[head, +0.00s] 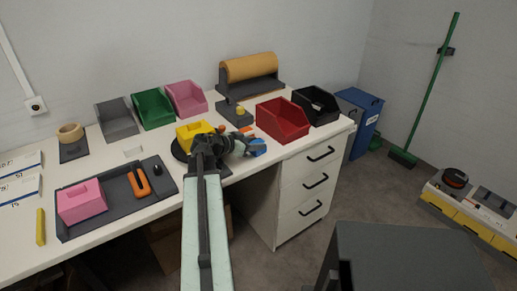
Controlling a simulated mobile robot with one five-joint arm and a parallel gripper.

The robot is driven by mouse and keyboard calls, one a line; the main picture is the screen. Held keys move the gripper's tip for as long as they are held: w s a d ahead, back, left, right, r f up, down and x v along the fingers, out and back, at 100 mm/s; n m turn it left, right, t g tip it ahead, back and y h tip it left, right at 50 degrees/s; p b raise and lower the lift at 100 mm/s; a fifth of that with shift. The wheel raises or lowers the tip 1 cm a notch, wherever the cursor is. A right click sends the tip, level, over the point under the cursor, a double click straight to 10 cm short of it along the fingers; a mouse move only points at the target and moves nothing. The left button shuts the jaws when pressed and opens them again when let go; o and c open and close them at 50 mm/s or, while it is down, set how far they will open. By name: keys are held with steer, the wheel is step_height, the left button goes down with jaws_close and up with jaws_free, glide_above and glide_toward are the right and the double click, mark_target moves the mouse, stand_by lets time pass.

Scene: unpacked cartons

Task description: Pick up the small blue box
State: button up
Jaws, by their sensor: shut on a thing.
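My gripper (250,143) is over the front part of the white desk, just in front of the red bin. It is shut on the small blue box (259,148), which shows at the gripper's tip near the desk's front edge. Only part of the box is visible; the jaws cover the rest. I cannot tell whether the box touches the desk. Orange parts show close to the jaws.
A red bin (283,118) and a black bin (316,106) stand to the right. A yellow bin (194,132) is behind my arm. Grey, green and pink bins line the back. A dark tray (118,203) holds a pink box and orange-handled tool at left.

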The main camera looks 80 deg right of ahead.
steer(key=shift+r, duration=0.1)
step_height(320, 180, up, 10)
steer(key=p, duration=1)
steer(key=shift+s, duration=0.15)
